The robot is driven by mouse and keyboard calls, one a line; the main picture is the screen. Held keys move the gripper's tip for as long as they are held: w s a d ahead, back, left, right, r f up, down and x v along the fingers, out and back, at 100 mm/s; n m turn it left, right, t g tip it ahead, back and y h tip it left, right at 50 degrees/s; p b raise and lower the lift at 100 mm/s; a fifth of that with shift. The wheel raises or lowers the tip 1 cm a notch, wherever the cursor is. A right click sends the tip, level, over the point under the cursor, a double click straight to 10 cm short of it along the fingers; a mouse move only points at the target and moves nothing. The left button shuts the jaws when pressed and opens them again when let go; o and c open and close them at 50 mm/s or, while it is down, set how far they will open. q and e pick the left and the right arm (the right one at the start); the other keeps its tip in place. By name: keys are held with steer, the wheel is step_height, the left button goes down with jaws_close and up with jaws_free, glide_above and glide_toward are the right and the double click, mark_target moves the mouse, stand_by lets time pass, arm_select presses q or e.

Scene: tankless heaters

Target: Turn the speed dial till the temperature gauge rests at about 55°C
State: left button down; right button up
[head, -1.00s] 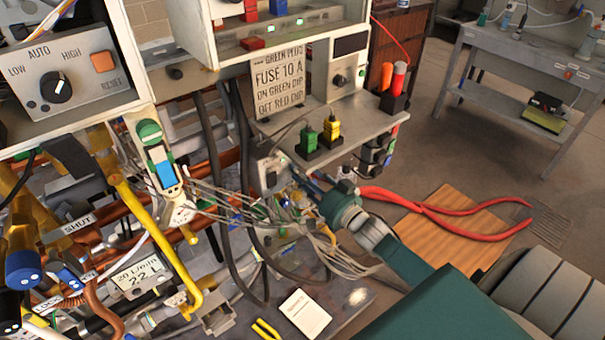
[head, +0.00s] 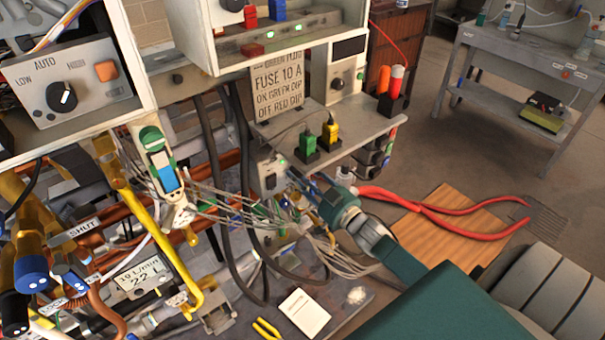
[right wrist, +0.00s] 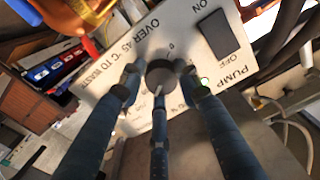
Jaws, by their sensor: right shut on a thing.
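In the right wrist view a dark round dial (right wrist: 165,70) sits on a pale panel (right wrist: 140,50) lettered "PUMP", "ON", "OFF" and "OVER 45 °C TO WASTE". My right gripper (right wrist: 162,82) has its dark blue fingers closed around the dial. In the head view, the right gripper (head: 300,178) reaches a grey box (head: 267,168) under the shelf; its fingers hide the dial there. My left gripper is not in view.
A black rocker switch (right wrist: 217,37) and a green light (right wrist: 204,81) are close to the fingers. Loose grey wires (head: 225,203) hang left of the gripper. A red-handled tool (head: 440,215) lies beyond my arm. A notepad (head: 303,312) lies below on the bench.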

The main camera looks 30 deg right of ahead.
steer(key=n, duration=0.2)
steer(key=f+n, duration=0.1)
steer(key=n, duration=0.2)
steer(key=shift+s+a, duration=0.1)
steer(key=shift+s, duration=0.1)
steer(key=shift+f, duration=0.1)
stand_by(0.5)
steer(key=o, duration=1)
steer(key=shift+o, duration=0.6)
steer(key=shift+w, duration=0.15)
steer(key=shift+r, duration=0.3)
steer(key=s+d, duration=0.1)
steer(key=s, duration=1.1)
steer(key=shift+d, duration=0.1)
